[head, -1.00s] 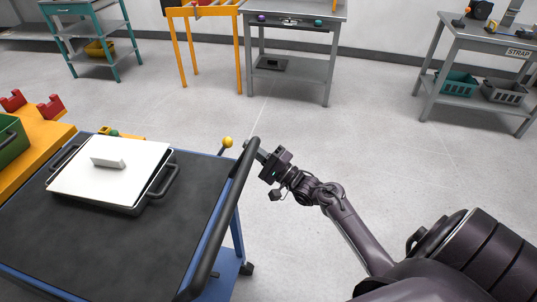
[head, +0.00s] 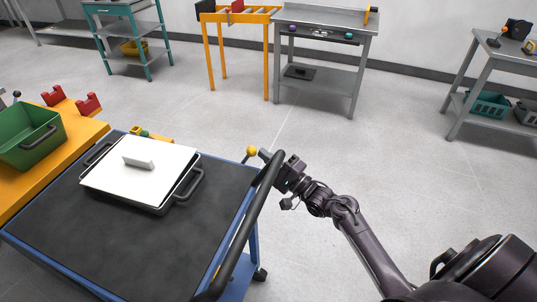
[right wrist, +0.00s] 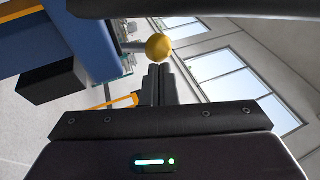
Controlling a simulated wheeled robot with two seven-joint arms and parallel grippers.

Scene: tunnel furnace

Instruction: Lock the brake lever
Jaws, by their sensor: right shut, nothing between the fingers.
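The brake lever shows as a thin rod with a yellow ball knob (head: 252,151) at the far right corner of the blue cart (head: 249,243), beside its black push handle (head: 248,222). My right gripper (head: 265,154) is at the cart's far right corner, its fingertips close to the knob. In the right wrist view the yellow knob (right wrist: 159,47) lies just beyond the tips of my shut fingers (right wrist: 159,70). Nothing is between the fingers. I cannot tell whether the tips touch the knob. My left gripper is not in view.
On the cart's dark top sits a black tray with a white lid (head: 143,174). An orange table (head: 84,142) with a green bin (head: 30,138) stands at left. A grey workbench (head: 324,54) stands at the back. The floor right of the cart is clear.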

